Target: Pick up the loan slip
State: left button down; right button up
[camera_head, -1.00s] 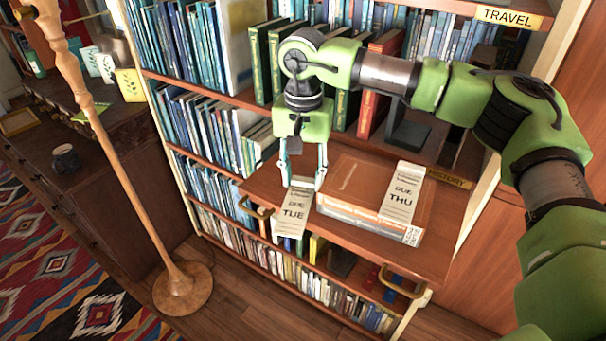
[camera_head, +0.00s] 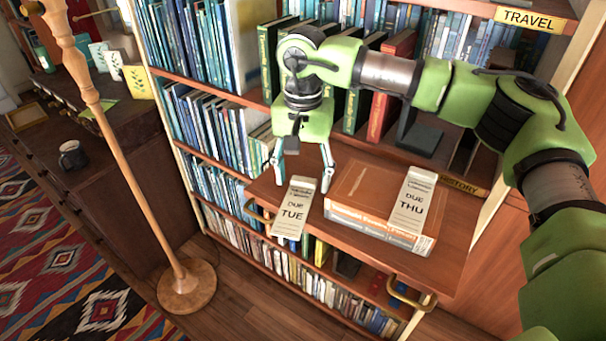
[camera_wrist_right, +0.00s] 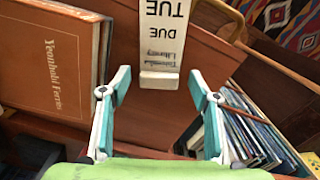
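A cream loan slip printed "DUE TUE" (camera_head: 293,208) lies on the wooden pull-out shelf (camera_head: 325,252), at its left front edge. A second slip printed "DUE THU" (camera_head: 411,205) lies across the orange-brown book (camera_head: 358,190) on the same shelf. My right gripper (camera_head: 302,182) is open at the back end of the "DUE TUE" slip, its fingers apart on either side and nothing between them. In the right wrist view the slip (camera_wrist_right: 161,40) lies beyond the open fingertips (camera_wrist_right: 160,74), roughly centred. My left gripper is not in view.
Full bookshelves stand behind and below the pull-out shelf, with upright green and red books (camera_head: 391,85) close behind my right arm. A wooden lamp stand (camera_head: 130,160) is at left. The shelf has brass handles (camera_head: 408,297).

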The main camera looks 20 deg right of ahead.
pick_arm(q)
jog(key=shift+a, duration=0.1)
pick_arm(e)
jog(key=shift+r, duration=0.1)
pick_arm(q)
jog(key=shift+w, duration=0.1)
pick_arm(e)
notch_tip(320, 180, up, 12)
jog(key=shift+o, duration=0.2)
